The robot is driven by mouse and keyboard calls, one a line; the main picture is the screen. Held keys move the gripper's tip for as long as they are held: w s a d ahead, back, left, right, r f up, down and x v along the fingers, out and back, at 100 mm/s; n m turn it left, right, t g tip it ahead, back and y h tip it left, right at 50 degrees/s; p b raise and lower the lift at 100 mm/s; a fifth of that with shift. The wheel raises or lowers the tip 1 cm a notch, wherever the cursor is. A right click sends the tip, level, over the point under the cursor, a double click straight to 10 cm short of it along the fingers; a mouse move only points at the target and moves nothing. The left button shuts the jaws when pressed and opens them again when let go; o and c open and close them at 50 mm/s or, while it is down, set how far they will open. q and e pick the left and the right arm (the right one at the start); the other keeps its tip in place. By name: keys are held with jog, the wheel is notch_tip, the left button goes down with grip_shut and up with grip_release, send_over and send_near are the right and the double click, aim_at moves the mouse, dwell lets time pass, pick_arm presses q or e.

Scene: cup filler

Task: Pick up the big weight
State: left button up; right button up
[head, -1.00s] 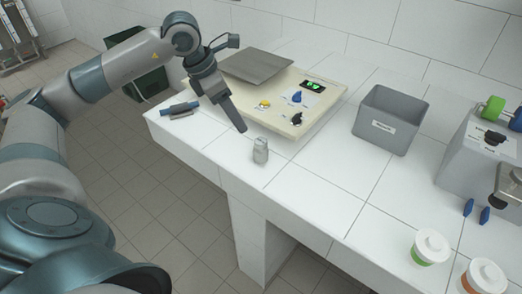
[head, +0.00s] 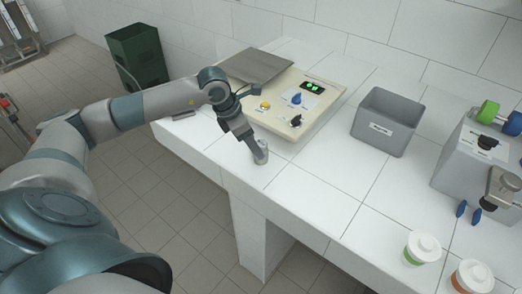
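The big weight (head: 262,157), a small grey metal cylinder with a narrower top, stands upright on the white tiled counter near its front edge. My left gripper (head: 255,147) reaches down from the upper left, and its fingertips are at the weight's top left side, partly covering it. The fingers are seen side-on and overlap, so I cannot tell whether they have closed on the weight. The weight still rests on the counter. My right gripper is not in view.
Behind the weight is a cream scale (head: 312,85) with a metal plate, knobs and a green display. A grey bin (head: 386,124) stands to the right. Farther right are a grey machine (head: 466,160) and two lidded cups (head: 422,248). The counter (head: 310,185) right of the weight is clear.

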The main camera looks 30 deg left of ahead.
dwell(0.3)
pick_arm(q)
jog(key=shift+w+d+f+p, duration=0.25)
jog(key=shift+f+p, duration=0.1)
jog(key=shift+p, duration=0.1)
jog(key=p+x, duration=0.1)
jog(key=x, duration=0.2)
jog(key=shift+d+r+p, duration=0.1)
jog(key=shift+d+p, duration=0.05)
jog(key=shift+p, duration=0.25)
jog(key=shift+x, duration=0.75)
jog(key=shift+c, duration=0.3)
grip_shut()
